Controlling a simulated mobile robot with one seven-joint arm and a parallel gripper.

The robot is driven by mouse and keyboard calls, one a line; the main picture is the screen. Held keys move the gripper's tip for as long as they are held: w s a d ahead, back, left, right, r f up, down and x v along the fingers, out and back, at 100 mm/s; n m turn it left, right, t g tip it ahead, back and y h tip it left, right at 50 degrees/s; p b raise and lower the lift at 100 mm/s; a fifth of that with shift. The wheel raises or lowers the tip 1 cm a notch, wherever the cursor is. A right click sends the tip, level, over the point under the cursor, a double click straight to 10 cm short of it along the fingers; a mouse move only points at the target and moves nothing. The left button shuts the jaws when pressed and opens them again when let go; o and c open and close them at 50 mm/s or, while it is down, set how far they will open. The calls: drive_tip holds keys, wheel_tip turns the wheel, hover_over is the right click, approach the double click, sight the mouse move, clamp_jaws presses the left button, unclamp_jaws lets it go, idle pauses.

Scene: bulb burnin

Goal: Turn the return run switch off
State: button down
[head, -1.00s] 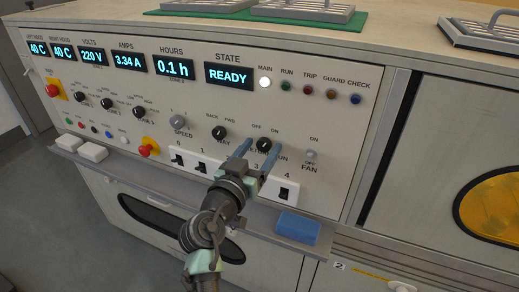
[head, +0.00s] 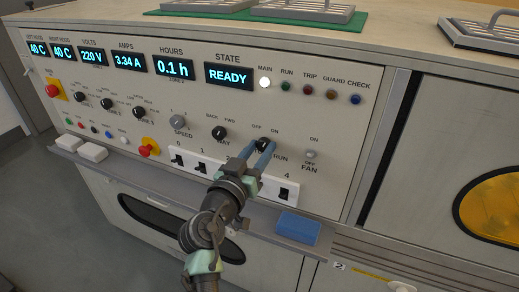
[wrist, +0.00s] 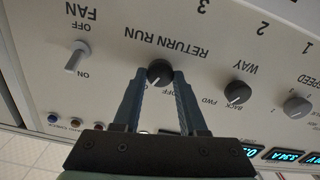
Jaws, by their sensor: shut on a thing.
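The return run switch is a round black knob (head: 263,142) on the panel, below OFF and ON labels. In the wrist view, where the panel appears upside down, the knob (wrist: 160,71) sits under the RETURN RUN lettering. My gripper (head: 260,150) is at the panel with its two blue fingers on either side of the knob. The wrist view also shows my gripper (wrist: 160,78) shut on it. The fingers partly cover the labels, and I cannot surely tell which one the pointer faces.
The black WAY knob (head: 219,133) is left of the gripper and the grey FAN switch (head: 310,154) is to the right. A blue block (head: 297,228) rests on the ledge. The state display (head: 228,76) reads READY.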

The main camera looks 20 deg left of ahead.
drive_tip(key=n+p, duration=0.1)
drive_tip(key=n, duration=0.7)
drive_tip(key=n+p, duration=0.1)
drive_tip(key=n, duration=0.1)
drive_tip(key=shift+a+f+n, duration=0.15)
drive_tip(key=shift+n, duration=0.25)
idle(0.4)
drive_tip(key=shift+c, duration=2.2)
unclamp_jaws()
drive_tip(key=shift+s, duration=0.1)
drive_tip(key=s, duration=1.2)
drive_tip(key=shift+s+a+p, duration=0.2)
drive_tip(key=shift+s+p, duration=0.15)
drive_tip(key=shift+s, duration=0.05)
